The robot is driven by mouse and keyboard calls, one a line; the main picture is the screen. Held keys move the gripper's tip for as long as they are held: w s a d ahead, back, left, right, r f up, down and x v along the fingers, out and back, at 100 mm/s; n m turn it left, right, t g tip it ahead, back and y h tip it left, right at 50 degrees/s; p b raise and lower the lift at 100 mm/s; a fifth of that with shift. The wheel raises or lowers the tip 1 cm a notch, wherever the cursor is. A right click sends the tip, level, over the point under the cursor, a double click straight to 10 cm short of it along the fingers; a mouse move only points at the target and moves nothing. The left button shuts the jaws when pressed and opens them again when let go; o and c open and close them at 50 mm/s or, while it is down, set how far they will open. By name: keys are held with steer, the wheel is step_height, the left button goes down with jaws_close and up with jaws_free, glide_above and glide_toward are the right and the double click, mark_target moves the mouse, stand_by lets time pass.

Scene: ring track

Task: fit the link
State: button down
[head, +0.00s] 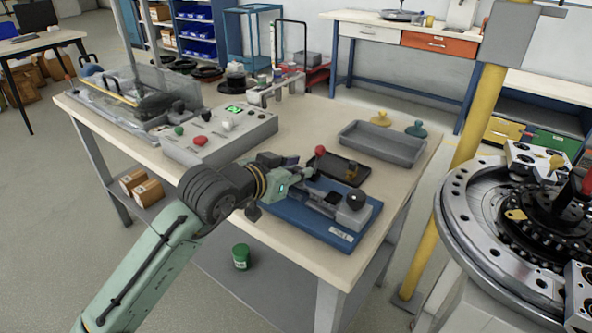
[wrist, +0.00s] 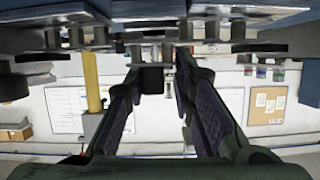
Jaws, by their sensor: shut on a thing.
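My gripper (head: 299,177) is over the left part of a blue fixture board (head: 325,234) on the workbench. In the wrist view its two fingers (wrist: 157,88) reach toward a row of metal parts, with a small dark piece (wrist: 152,79) between the tips. It is shut on the link, whose outline is mostly hidden by the fingers. I cannot tell whether the link touches the fixture.
A black tray (head: 332,162) with a small brass part (head: 351,172) lies behind the board. A grey bin (head: 382,148) is farther back. A control box (head: 215,138) stands left. A yellow post (head: 455,190) and large ring machine (head: 500,250) stand right.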

steer(key=shift+f+b, duration=0.85)
steer(key=shift+f, duration=0.1)
steer(key=c, duration=1.3)
jaws_free()
steer(key=shift+s+a, duration=0.1)
steer(key=v, duration=1.1)
steer(key=shift+s+a+r, duration=0.2)
steer(key=shift+s+a, duration=0.05)
